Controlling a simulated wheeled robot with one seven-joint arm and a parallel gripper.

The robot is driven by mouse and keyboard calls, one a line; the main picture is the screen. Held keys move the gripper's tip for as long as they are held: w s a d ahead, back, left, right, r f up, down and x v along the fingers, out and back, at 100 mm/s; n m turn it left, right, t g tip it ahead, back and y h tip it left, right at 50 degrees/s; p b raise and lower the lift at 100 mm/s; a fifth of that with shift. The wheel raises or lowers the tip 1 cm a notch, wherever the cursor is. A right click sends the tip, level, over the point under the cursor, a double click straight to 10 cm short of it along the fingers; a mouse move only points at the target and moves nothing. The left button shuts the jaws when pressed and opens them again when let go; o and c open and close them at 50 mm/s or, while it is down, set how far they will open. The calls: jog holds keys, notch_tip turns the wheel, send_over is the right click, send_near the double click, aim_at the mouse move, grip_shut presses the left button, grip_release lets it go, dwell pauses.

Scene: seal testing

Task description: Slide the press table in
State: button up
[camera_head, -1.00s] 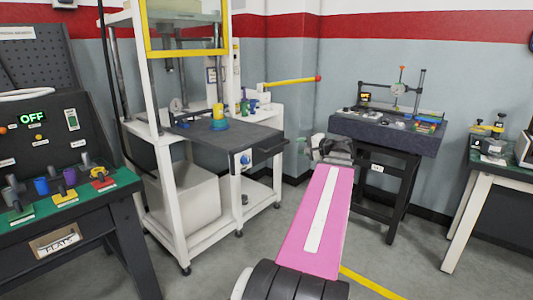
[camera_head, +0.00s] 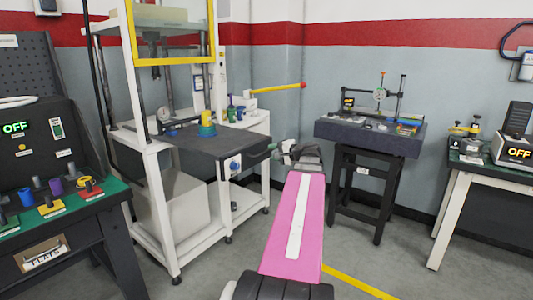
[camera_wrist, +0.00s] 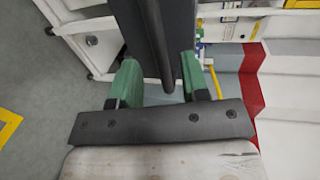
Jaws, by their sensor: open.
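The press table (camera_head: 215,143) is a dark grey plate extending out of the white press frame (camera_head: 135,75) towards the right. In the wrist view my green fingers (camera_wrist: 158,80) are open, one on each side of a dark bar (camera_wrist: 150,35) that looks like the handle. Whether either finger touches the bar cannot be told.
A control bench with coloured knobs (camera_head: 60,190) stands at the left. A dark gauge table (camera_head: 370,137) stands behind my arm, and a side bench (camera_head: 490,170) at the right. Open floor lies between the benches.

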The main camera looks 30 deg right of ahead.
aim_at(266, 151)
jog(key=shift+x, duration=2.25)
grip_shut()
